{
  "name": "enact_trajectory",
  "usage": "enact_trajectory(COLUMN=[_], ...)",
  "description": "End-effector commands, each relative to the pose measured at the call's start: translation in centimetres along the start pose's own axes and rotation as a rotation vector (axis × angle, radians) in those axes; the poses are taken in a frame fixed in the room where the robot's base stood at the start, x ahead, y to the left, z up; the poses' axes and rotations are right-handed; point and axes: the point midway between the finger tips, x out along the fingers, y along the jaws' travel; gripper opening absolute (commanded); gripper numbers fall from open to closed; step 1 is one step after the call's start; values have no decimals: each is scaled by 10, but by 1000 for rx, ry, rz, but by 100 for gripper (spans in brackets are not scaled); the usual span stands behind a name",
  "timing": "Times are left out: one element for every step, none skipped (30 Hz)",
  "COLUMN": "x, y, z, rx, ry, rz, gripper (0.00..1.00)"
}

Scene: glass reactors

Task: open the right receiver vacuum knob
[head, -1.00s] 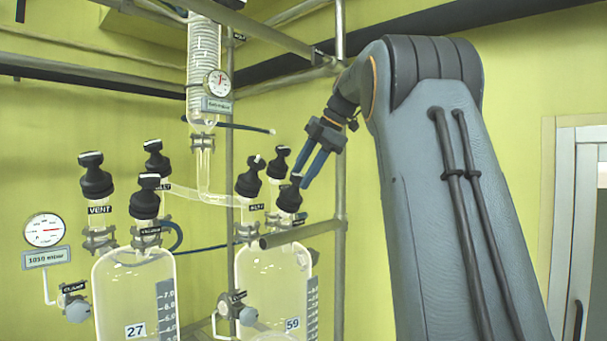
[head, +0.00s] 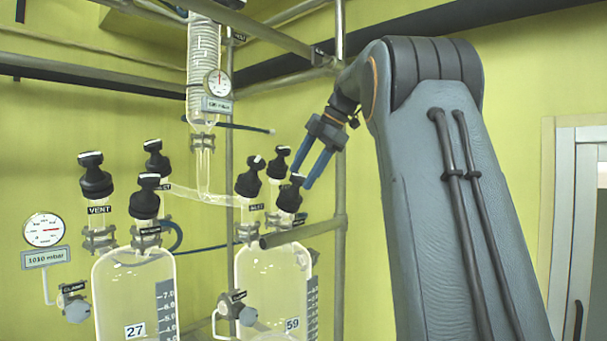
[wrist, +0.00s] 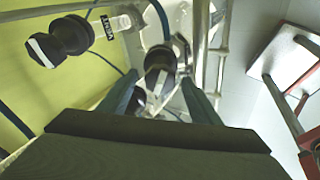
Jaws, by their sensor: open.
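The right receiver (head: 262,272) is a clear glass vessel marked 59, with several black knobs on its top. Its front right black knob (head: 288,200) sits nearest my gripper (head: 303,183); its label is too small to read. My gripper is open, with blue fingers pointing down and left at this knob. In the head view the fingertips overlap the knob's upper right edge. In the wrist view a black knob (wrist: 160,62) lies just beyond and between the parted fingertips (wrist: 158,92). I cannot tell whether they touch it.
Two other black knobs (head: 249,178) (head: 277,160) stand close by on the same receiver. A horizontal metal bar (head: 300,233) crosses in front, below the gripper. The left receiver (head: 135,290), marked 27, stands to the left. A glass condenser (head: 203,60) hangs above.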

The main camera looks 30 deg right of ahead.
Motion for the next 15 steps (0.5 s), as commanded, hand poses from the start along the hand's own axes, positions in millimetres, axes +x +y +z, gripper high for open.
enact_trajectory(x=[-6,-11,-17,-22,-27,-34,-39,-44,-50,-54,-58,-62,-64,-67,-69], y=[0,0,0,0,0,0,0,0,0,0,0,0,0,0,0], z=[1,1,1,1,1,1,1,1,1,1,1,1,1,1,1], rx=[0,-1,-1,-1,-1,-1,0,-1,0,0,0,1,1,1,1], ry=[-1,-2,-2,-3,-3,-3,-2,-2,-2,-1,-1,-1,-1,-1,-1], rz=[2,3,3,3,3,4,3,3,3,2,2,2,2,1,1], gripper=[57,57,57,57,57,57,57,57,57,57,57,57,57,57,57])
